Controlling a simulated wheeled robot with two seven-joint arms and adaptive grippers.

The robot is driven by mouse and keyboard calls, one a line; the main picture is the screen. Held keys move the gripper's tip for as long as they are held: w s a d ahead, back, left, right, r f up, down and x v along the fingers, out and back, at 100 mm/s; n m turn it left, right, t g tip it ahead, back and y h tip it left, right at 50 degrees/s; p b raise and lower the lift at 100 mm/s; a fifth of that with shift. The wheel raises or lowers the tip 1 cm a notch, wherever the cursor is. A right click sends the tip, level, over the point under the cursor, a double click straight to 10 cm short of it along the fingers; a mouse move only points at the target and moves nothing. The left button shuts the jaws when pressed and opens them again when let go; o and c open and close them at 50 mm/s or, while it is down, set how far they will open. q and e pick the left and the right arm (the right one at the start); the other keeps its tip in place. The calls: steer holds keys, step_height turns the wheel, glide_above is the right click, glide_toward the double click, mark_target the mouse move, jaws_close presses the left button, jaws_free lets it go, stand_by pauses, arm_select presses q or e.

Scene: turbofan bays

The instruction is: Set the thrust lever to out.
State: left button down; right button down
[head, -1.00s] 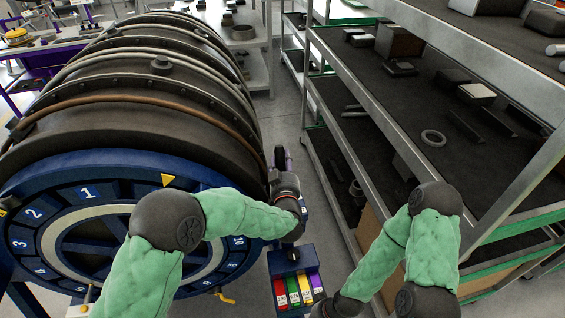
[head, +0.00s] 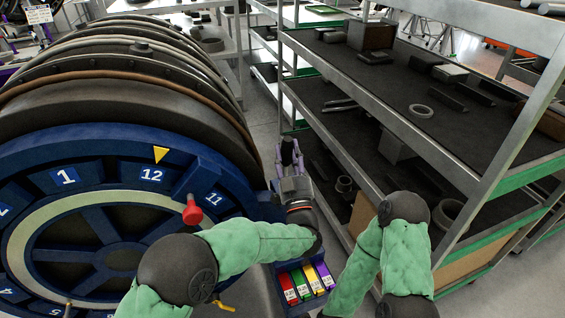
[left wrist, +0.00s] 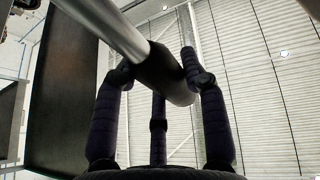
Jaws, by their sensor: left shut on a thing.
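The left wrist view shows a bare metal rod ending in a dark cylindrical grip, which I take to be the thrust lever (left wrist: 165,72). My left gripper (left wrist: 160,68) is shut around this dark grip, with fingers on both sides and one below. In the head view my left gripper (head: 289,155) points away from me, just right of the big engine's blue ring. The lever cannot be made out clearly there, and its out mark is not readable. My right arm shows at the right, but its gripper is out of view.
The turbofan (head: 100,75) with its numbered blue ring (head: 105,170) fills the left. A red knob (head: 192,210) stands out from the ring. A box with coloured tabs (head: 305,283) lies below my left wrist. Metal shelving (head: 385,125) stands close on the right, with a narrow floor gap between.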

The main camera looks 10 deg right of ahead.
arm_select(q)
steer(key=shift+s+d+f+m+t+h+b, duration=0.2)
steer(key=shift+s+t+b, duration=0.35)
steer(key=shift+b, duration=0.4)
steer(key=shift+s+d+f+m+t+h+b, duration=0.1)
steer(key=shift+s+f+t+b, duration=0.15)
steer(key=shift+s+b, duration=0.6)
steer(key=shift+s+d+f+m+t+h+b, duration=0.15)
steer(key=shift+s+t+b, duration=0.35)
steer(key=shift+b, duration=0.55)
steer(key=c, duration=0.7)
jaws_free()
steer(key=shift+o, duration=0.2)
steer(key=v, duration=1.2)
